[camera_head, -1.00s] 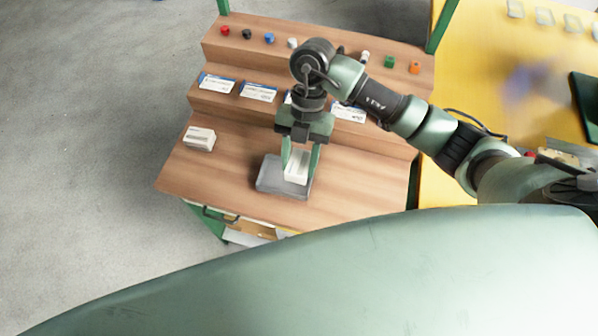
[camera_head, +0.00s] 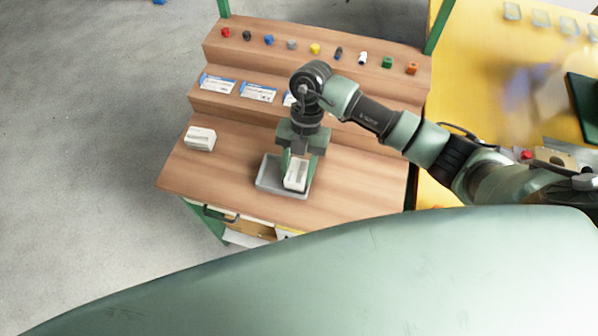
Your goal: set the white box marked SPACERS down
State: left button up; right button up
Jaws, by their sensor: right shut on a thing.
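A white box (camera_head: 295,176) with a dark marking stands in or just above a shallow grey tray (camera_head: 268,178) on the front of the wooden bench. The marking is too small to read. My right gripper (camera_head: 299,171) points down over the tray and is shut on this box, with its green fingers at the sides. I cannot tell whether the box's underside touches the tray floor. My left gripper is not in view.
Another white box (camera_head: 200,138) sits at the bench's left. Blue-white cards (camera_head: 258,92) lie on the middle step, and several small coloured parts (camera_head: 315,48) line the top step. Bare wood (camera_head: 360,185) lies right of the tray. A yellow table (camera_head: 480,60) stands at the right.

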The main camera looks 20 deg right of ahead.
jog(key=o, duration=1.1)
jog(key=f, duration=0.2)
jog(key=shift+s+d+f, duration=0.1)
jog(key=shift+s+f, duration=0.2)
jog(key=shift+s, duration=0.05)
jog(key=shift+o, duration=1.4)
jog(key=shift+w+f, duration=0.1)
jog(key=shift+w, duration=0.1)
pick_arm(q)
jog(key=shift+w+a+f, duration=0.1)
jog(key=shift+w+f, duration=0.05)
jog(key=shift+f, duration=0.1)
pick_arm(e)
jog(key=shift+w+d+r+p, duration=0.15)
jog(key=shift+r+p, duration=0.2)
jog(key=shift+r, duration=0.3)
pick_arm(q)
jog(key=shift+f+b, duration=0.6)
jog(key=shift+b, duration=0.25)
pick_arm(e)
jog(key=v, duration=1.2)
jog(key=shift+w, duration=0.15)
